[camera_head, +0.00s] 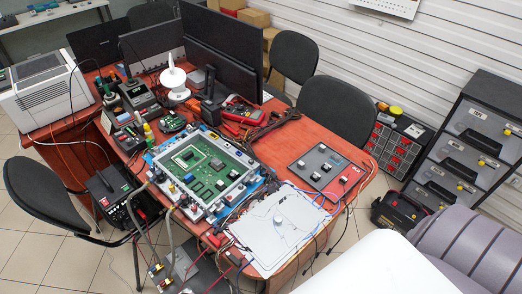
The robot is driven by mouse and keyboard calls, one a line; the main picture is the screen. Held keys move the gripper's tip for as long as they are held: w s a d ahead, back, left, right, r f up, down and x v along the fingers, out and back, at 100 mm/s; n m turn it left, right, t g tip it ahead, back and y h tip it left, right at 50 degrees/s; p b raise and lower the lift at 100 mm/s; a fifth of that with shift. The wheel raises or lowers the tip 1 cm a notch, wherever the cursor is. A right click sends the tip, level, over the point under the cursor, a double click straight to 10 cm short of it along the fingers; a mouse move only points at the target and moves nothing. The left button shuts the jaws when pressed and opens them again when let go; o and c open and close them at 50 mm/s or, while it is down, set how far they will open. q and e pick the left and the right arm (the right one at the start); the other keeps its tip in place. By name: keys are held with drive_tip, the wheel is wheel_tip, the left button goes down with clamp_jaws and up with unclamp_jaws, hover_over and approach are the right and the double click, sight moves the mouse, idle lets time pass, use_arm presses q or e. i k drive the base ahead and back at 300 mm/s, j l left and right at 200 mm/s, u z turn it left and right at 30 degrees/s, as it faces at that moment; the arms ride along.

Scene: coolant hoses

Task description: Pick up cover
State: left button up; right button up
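A flat white panel (265,240) with a small raised knob near its middle lies at the front right corner of the red-brown table. It looks like the cover, though I cannot be sure. A green circuit board in a light frame (233,192) lies to its left, with hoses and fittings around its edges. A dark grey plate (322,160) with small fittings lies behind the white panel. Neither of my grippers shows in the head view.
Coloured cables hang over the table's front edge by the white panel. Monitors (222,50), a white fan (174,80) and tools crowd the back. Black chairs (338,110) stand behind and at left. A grey drawer cabinet (465,140) stands at right. A grey box (190,268) sits below the front edge.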

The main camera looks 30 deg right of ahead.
sight(270, 252)
drive_tip(key=z, duration=1.25)
